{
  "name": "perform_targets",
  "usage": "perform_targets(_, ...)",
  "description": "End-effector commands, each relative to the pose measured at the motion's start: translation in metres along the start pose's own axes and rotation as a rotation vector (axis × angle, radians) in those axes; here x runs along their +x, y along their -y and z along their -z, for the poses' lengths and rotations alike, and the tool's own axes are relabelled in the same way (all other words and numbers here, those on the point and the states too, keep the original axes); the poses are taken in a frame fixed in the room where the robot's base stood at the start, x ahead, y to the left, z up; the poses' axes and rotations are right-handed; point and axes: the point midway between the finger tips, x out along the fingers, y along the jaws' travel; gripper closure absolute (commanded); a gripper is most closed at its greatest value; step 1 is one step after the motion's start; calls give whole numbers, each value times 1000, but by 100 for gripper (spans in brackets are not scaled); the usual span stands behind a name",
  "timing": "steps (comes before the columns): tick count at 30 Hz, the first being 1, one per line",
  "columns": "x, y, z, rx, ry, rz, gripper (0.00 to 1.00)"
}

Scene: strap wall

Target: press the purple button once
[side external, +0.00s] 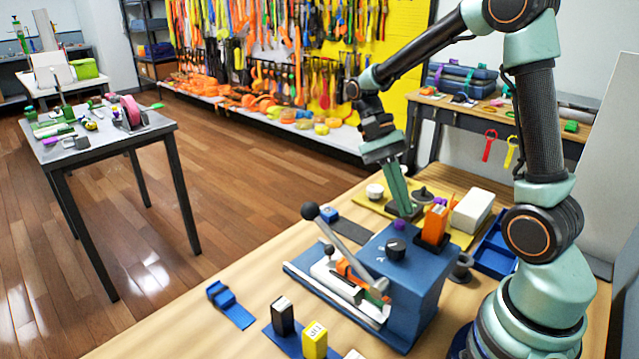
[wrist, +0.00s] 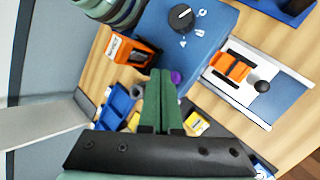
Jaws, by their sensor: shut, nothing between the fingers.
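The purple button (side external: 399,224) is a small round knob at the far edge of the blue control box (side external: 420,268). In the wrist view the purple button (wrist: 177,76) shows just right of the fingertips. My gripper (side external: 406,208) points down with its two green fingers shut together and empty. Its tips are close to the button in the side view, seemingly just behind it. In the wrist view my gripper (wrist: 161,72) has its fingertips beside the button. I cannot tell whether they touch it or how high they are above the box.
A black dial (side external: 396,248) sits on the box near the button. An orange block in a dark holder (side external: 436,225) stands just right. A lever with a black ball (side external: 310,211) rises at the left. A white block (side external: 472,211) and a blue tray (side external: 495,247) lie further right.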

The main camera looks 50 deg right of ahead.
Motion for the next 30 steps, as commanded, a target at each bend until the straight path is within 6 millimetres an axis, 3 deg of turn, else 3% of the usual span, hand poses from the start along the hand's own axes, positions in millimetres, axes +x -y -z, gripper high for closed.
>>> perform_targets(30, 9, 7, 2, 0, -4, -4, 100)
